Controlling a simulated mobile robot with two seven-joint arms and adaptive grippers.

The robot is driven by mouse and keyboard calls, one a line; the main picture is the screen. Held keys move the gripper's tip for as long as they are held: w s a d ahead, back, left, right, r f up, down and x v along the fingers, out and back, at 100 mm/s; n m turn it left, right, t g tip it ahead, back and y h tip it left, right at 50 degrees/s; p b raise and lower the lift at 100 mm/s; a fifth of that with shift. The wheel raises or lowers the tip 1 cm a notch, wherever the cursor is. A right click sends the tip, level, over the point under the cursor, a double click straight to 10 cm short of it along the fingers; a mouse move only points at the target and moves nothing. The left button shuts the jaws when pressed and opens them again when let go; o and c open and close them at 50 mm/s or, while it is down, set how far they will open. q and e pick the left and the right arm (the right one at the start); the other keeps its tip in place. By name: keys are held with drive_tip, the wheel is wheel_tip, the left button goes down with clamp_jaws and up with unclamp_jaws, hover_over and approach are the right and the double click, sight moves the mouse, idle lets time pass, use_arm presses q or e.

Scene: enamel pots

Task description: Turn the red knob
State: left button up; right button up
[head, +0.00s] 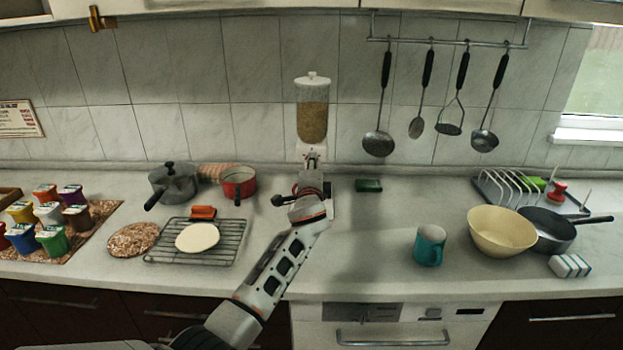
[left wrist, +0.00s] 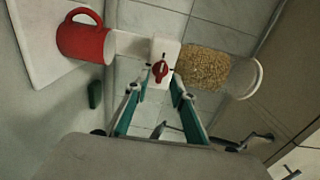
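The red knob (left wrist: 160,69) is on the white front of the cereal dispenser (head: 312,112). The dispenser stands at the back of the counter and has a clear hopper of grain (left wrist: 204,68). My left gripper (head: 313,158) is right in front of it. In the left wrist view its two green fingers (left wrist: 155,88) are apart, with the knob showing between and just beyond the tips. I cannot tell whether they touch it. In the head view the knob is hidden behind my gripper. My right gripper is not in view.
A red mug (left wrist: 85,40) stands below the dispenser front. A green sponge (head: 368,185) lies right of the dispenser. A red pot (head: 238,182) and a grey pot (head: 174,184) stand left. A teal mug (head: 429,245) and cream bowl (head: 502,231) are right. Utensils hang from a rail (head: 445,42).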

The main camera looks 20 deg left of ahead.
use_arm(q)
drive_tip(key=v, duration=0.9)
drive_tip(key=shift+s, duration=0.3)
idle(0.4)
